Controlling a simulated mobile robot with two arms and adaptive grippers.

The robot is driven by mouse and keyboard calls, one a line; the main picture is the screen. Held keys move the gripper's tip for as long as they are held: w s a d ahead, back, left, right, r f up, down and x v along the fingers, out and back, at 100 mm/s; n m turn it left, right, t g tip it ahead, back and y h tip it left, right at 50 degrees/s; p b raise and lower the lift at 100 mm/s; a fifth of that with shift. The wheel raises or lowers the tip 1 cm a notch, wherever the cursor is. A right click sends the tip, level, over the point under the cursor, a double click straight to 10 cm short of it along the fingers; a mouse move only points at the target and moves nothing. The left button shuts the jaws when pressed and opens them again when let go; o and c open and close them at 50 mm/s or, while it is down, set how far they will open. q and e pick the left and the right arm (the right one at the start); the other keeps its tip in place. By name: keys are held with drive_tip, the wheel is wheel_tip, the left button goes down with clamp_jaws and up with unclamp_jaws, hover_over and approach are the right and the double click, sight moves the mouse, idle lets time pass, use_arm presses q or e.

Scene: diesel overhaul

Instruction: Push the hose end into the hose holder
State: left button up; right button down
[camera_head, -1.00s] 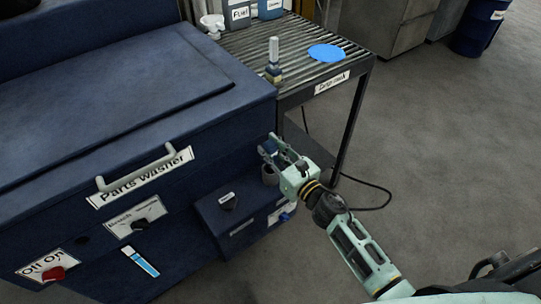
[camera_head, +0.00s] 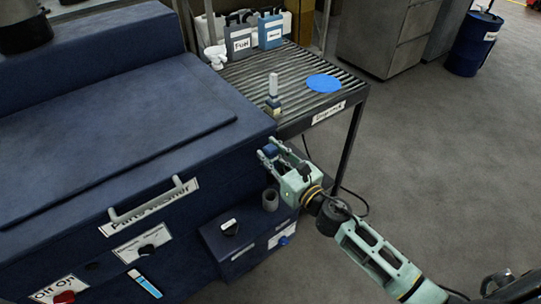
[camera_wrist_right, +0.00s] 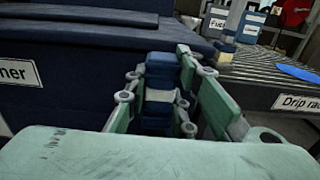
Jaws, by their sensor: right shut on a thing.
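My right gripper (camera_head: 270,152) is at the front right corner of the parts washer, shut on a small blue piece that I take for the hose end (camera_head: 271,150). In the right wrist view the hose end (camera_wrist_right: 160,72) is blue with a pale band and stands roughly upright between the fingers. Its lower part is in shadow. A small grey open cup, which looks like the hose holder (camera_head: 270,200), stands on the low blue box below the gripper. The hose end is above the cup and apart from it. My left gripper is not in view.
The parts washer (camera_head: 110,130) fills the left side. The low blue box (camera_head: 232,250) carries a dark knob. Open floor (camera_head: 440,150) lies to the right.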

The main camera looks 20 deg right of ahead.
sight(270, 147)
drive_tip(key=shift+r+p, duration=1.85)
drive_tip(key=shift+r, duration=0.45)
